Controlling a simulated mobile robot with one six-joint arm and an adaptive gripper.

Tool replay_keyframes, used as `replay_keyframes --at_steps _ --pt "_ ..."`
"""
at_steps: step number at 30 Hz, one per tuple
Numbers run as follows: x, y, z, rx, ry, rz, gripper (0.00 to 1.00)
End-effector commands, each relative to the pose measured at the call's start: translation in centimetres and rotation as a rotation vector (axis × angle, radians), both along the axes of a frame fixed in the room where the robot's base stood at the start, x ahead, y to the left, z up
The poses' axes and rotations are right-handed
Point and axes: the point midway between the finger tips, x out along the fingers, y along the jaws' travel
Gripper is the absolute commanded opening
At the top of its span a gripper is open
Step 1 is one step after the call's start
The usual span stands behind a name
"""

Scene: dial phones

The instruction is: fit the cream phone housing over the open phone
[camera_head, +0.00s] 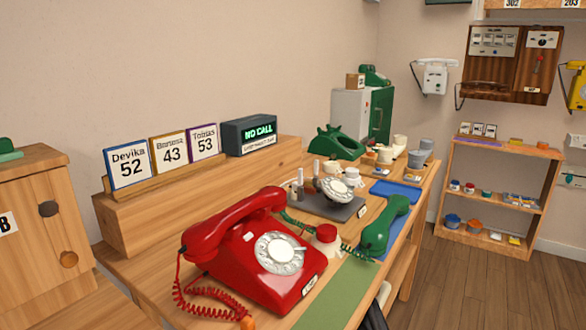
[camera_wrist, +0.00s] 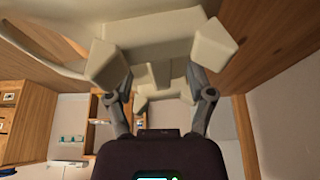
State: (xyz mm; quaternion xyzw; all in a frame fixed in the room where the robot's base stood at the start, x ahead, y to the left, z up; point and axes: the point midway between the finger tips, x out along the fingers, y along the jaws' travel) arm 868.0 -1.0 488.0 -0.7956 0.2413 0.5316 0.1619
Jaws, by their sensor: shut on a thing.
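In the wrist view, my gripper (camera_wrist: 160,78) is shut on the cream phone housing (camera_wrist: 155,38), which fills the upper middle of the picture. Cream parts cover the fingertips, so the exact grip is hidden. The head view shows neither my gripper nor the housing. There, the open phone (camera_head: 335,204) sits on the bench, a dark grey base with a pale dial and bare metal parts standing up from it. A green handset (camera_head: 384,232) lies to its right, with a green coiled cord. The wrist view does not show the open phone.
A red phone (camera_head: 245,255) stands at the front of the bench, beside a red and white jar (camera_head: 326,238) and a green mat (camera_head: 338,297). A green phone housing (camera_head: 337,146), pale cups (camera_head: 400,141) and a blue tray (camera_head: 396,189) surround the open phone. Name cards (camera_head: 175,149) stand behind.

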Motion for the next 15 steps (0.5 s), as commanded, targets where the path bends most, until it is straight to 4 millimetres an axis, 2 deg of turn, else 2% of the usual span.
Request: replay_keyframes --at_steps 14,15 --pt "0.01 0.01 0.01 0.0 0.0 0.0 0.08" --pt "0.01 0.01 0.01 0.0 0.0 0.0 0.05"
